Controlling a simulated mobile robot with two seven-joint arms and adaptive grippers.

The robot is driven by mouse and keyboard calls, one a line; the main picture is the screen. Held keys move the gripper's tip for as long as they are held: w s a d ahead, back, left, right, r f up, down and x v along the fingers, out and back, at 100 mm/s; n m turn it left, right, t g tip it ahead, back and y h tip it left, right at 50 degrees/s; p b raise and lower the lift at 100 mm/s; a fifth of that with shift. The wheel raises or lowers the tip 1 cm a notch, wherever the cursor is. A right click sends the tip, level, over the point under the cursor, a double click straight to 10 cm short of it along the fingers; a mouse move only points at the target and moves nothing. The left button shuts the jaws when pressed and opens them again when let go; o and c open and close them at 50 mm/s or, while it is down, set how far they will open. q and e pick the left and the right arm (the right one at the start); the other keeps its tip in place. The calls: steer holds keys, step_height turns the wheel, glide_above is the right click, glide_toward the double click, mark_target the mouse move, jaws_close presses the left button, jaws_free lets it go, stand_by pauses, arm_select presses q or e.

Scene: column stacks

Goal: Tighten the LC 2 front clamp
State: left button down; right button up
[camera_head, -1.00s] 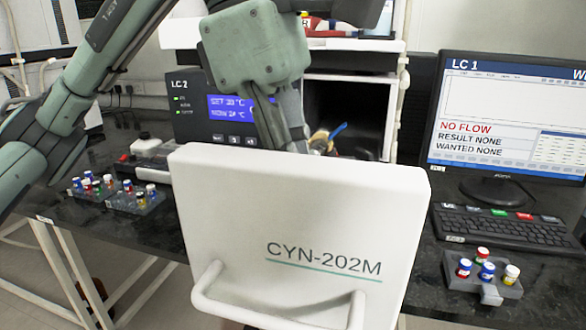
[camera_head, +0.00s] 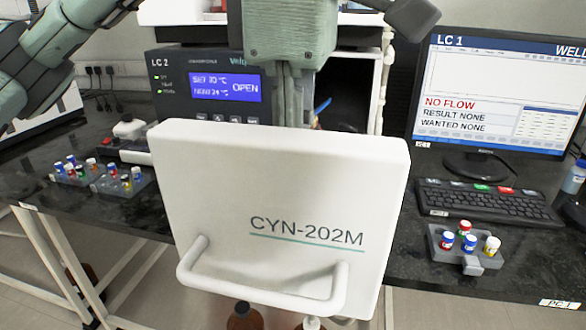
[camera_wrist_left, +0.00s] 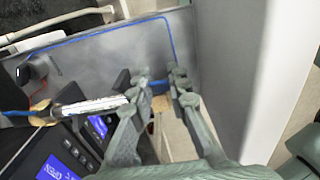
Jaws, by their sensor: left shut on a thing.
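LC 2 (camera_head: 205,85) stands at the back with a lit blue display (camera_head: 225,88) that includes the word OPEN. The white door marked CYN-202M (camera_head: 280,190) stands in front of its open dark compartment. My left gripper (camera_wrist_left: 160,82) reaches behind the door, which hides its fingertips in the head view. In the left wrist view its fingers are closed around a small blue part (camera_wrist_left: 158,88). I cannot tell whether this is the front clamp. A silver column (camera_wrist_left: 90,107) with a brass-coloured end lies left of the fingers. My right gripper is not in view.
The LC 1 monitor (camera_head: 495,95) and keyboard (camera_head: 490,205) stand on the right. A grey vial holder (camera_head: 466,263) is in front of the keyboard. More vial racks (camera_head: 125,184) stand on the left bench. Blue tubing (camera_wrist_left: 100,35) runs along the grey panel.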

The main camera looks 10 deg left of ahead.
arm_select(q)
steer(key=c, duration=1.4)
jaws_free()
steer(key=shift+c, duration=0.2)
step_height(320, 180, up, 12)
steer(key=shift+s+d, duration=0.1)
